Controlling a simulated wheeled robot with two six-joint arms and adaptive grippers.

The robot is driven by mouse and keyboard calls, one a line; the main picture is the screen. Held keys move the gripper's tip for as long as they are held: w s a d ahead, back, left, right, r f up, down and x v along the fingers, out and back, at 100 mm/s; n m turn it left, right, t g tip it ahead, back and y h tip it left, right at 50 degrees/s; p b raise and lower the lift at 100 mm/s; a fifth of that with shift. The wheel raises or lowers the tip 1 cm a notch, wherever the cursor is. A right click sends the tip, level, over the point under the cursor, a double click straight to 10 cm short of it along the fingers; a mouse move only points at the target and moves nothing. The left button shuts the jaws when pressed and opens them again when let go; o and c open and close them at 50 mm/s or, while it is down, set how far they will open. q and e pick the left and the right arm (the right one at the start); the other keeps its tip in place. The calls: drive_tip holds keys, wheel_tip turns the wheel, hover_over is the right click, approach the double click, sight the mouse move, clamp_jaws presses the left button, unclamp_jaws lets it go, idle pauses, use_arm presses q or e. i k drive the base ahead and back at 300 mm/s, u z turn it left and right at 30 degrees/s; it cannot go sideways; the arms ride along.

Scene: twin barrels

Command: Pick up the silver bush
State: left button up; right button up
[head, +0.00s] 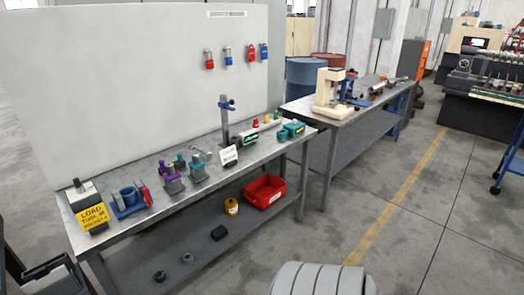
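I cannot pick out the silver bush with certainty. Small grey metal pieces (199,156) lie near the back middle of the near workbench (130,227). A light block with a small dark-grey upright piece on top (81,191) stands at the bench's left end. Two dark round pieces, one (160,276) nearer and one (187,258) farther, sit on the lower shelf. Neither of my grippers shows in the head view.
A yellow sign (94,217), a blue holder (129,201), purple and green-topped tools (172,178) and green boxes (293,128) crowd the bench. A red bin (264,191) is on the shelf. Open floor (400,230) lies to the right.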

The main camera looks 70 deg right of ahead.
sight(188, 258)
drive_tip(key=z, duration=1.95)
drive_tip(key=i, duration=0.6)
drive_tip(key=z, duration=0.75)
drive_tip(key=i, duration=2.1)
drive_tip(key=u, duration=1.35)
drive_tip(key=i, duration=0.45)
drive_tip(key=u, duration=0.5)
